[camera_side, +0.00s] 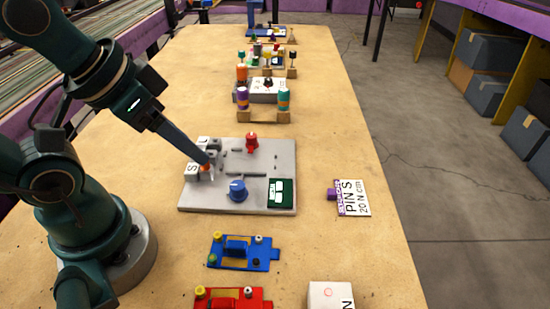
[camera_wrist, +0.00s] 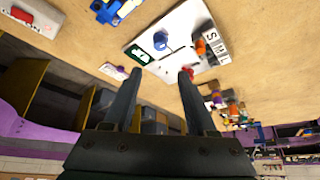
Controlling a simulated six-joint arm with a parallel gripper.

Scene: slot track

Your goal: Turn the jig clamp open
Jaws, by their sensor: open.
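The grey jig plate (camera_side: 230,205) lies flat on the table. It carries a blue knob (camera_side: 237,190) near its front, a red knob (camera_side: 252,143) at its back and a green display (camera_side: 281,193) at its front right. I cannot tell which knob is the clamp. My gripper (camera_side: 206,160) reaches over the plate's left side, near an orange piece and the lettered blocks (camera_side: 193,171). In the wrist view, the two fingers (camera_wrist: 158,75) are apart with nothing between them. The blue knob (camera_wrist: 160,38) is beyond the tips; the red knob is partly hidden by the right finger.
A blue fixture (camera_side: 262,252) and a red fixture (camera_side: 258,298) lie in front of the plate. Wooden stands (camera_side: 263,116) with coloured pieces stand behind.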

